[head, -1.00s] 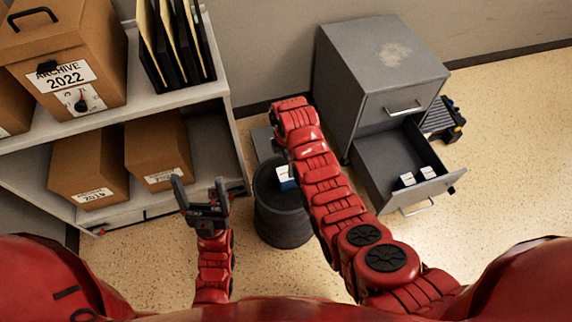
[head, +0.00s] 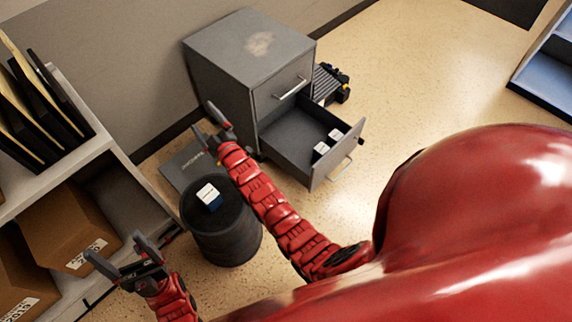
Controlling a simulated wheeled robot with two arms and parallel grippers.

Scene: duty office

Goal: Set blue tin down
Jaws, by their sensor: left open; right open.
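The blue tin (head: 209,197), with a white top and a small blue side showing, rests on the top of a round black drum (head: 227,245). My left gripper (head: 117,247) is open and empty, apart from the tin, left of the drum and in front of the shelf. My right gripper (head: 207,123) is open and empty, beyond the tin beside the grey cabinet's left side. Its arm passes to the right of the tin. No gripper touches the tin.
A grey cabinet (head: 222,75) stands at the back with its lower drawer (head: 290,155) pulled out, holding two small white-topped items (head: 320,150). A shelf (head: 100,142) with boxes and folders is at left. A flat grey panel (head: 178,165) lies behind the drum.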

